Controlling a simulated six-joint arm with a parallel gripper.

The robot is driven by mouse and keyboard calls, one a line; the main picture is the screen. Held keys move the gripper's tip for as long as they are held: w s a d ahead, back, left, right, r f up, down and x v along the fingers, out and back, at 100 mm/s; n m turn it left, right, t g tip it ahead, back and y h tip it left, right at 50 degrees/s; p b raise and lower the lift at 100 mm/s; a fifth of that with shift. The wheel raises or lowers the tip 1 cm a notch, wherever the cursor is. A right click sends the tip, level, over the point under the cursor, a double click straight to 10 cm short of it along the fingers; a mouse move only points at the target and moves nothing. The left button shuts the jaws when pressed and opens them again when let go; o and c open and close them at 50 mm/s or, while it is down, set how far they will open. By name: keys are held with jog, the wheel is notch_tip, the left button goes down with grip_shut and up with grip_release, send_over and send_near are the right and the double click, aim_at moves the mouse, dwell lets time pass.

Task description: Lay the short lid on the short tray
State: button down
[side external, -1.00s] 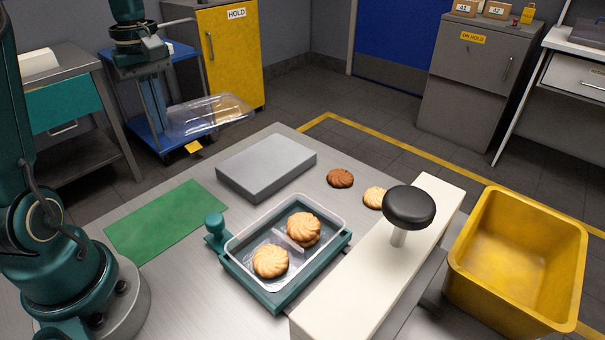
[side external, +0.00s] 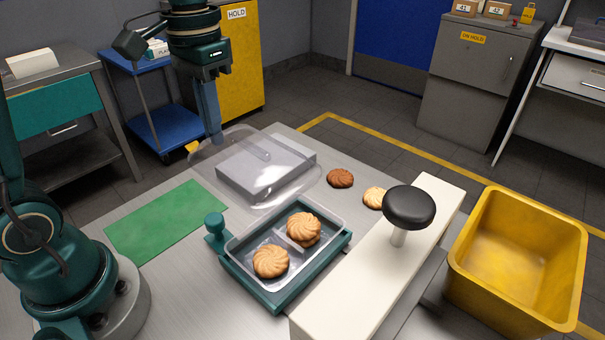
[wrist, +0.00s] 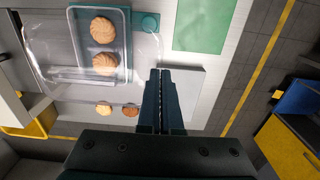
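The clear short lid (side external: 292,197) hangs level or nearly so in the air behind the tray, over the grey block. It also shows in the wrist view (wrist: 40,60), overlapping the tray there. My gripper (side external: 213,137) is shut on the lid's left edge; in the wrist view its fingertips (wrist: 160,73) are together at that edge. The clear short tray (side external: 327,213) sits uncovered in a teal holder (side external: 279,303) with a knob. Its near compartment holds a pale swirled biscuit (side external: 270,261); its far compartment holds pale biscuits (side external: 304,227) that look stacked.
A grey block (side external: 232,185) lies under the lid. A brown biscuit (side external: 340,178) and a pale biscuit (side external: 373,197) lie behind the tray. A white beam (side external: 345,290) with a black knob (side external: 409,207) stands right of it, before a yellow bin (side external: 520,296). A green mat (side external: 165,222) lies left.

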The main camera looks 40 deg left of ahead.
aim_at(230, 160)
jog(key=n, duration=0.4)
jog(key=shift+w+f+n, duration=0.15)
jog(key=shift+f+n, duration=0.05)
jog(key=shift+n, duration=0.1)
jog(key=s+d+f+n, duration=0.1)
jog(key=d+n, duration=0.1)
jog(key=n, duration=0.2)
jog(key=s+d+f+n, duration=0.1)
jog(key=d+n, duration=0.2)
jog(key=n, duration=0.2)
jog(key=s+d+f+n, duration=0.1)
jog(key=d+n, duration=0.2)
jog(key=n, duration=0.1)
jog(key=s+d+f, duration=0.1)
jog(key=s+d, duration=0.3)
jog(key=d, duration=0.1)
jog(key=shift+s, duration=0.15)
jog(key=shift+f, duration=0.1)
jog(key=shift+f, duration=3.25)
